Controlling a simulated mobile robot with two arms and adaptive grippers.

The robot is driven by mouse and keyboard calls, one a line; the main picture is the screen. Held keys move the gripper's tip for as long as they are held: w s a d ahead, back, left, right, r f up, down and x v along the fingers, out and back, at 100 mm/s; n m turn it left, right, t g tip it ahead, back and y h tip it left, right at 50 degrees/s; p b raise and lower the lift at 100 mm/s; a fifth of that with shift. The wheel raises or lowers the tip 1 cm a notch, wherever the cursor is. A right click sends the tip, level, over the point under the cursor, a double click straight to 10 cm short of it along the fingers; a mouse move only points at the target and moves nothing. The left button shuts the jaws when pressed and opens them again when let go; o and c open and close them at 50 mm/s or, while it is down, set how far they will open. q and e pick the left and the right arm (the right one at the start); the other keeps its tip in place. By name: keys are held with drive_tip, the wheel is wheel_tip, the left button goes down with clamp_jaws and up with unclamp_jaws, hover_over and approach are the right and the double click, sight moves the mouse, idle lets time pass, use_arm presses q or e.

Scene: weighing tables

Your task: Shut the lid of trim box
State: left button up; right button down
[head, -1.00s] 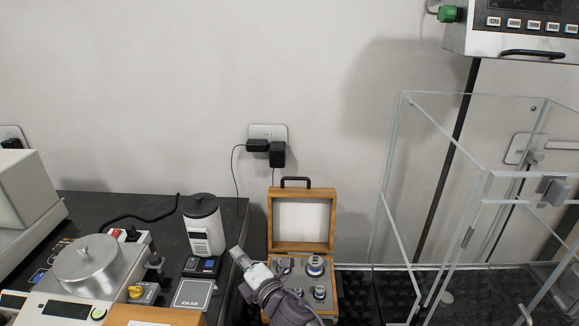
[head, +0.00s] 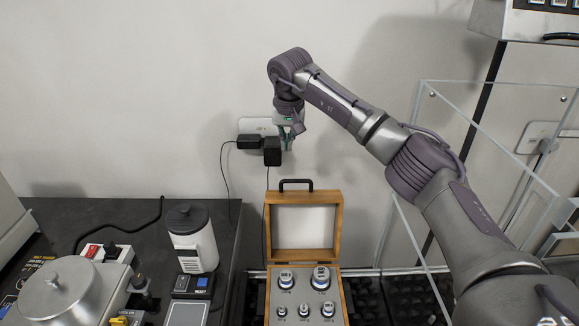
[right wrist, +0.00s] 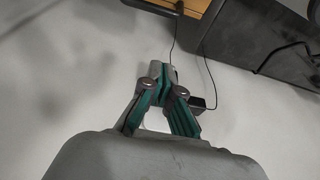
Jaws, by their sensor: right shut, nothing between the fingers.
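The trim box is a wooden box (head: 345,300) at the lower middle of the head view, with several metal weights standing in its grey insert. Its lid (head: 338,222) stands open and upright at the back, pale inside, with a black handle (head: 297,183) on its top edge. A wooden edge (right wrist: 197,5) shows at the top of the right wrist view. My right gripper (head: 289,146) is shut and empty, pointing down above and behind the lid, close to the wall; its fingers also show in the right wrist view (right wrist: 163,75). My left gripper is not in view.
A wall outlet with black plugs (head: 272,151) and hanging cords is by my right gripper. A dark table (head: 120,212) on the left holds a white canister (head: 192,245) and a scale with a metal pan (head: 58,290). A clear glass enclosure (head: 470,90) stands at the right.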

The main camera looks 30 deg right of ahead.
wheel_tip(320, 180, down, 8)
drive_tip(key=s+p, duration=0.1)
drive_tip(key=p, duration=0.3)
drive_tip(key=shift+d+f, duration=0.2)
drive_tip(key=shift+f, duration=0.05)
idle(0.3)
drive_tip(key=shift+s+h, duration=0.1)
drive_tip(key=shift+h, duration=0.2)
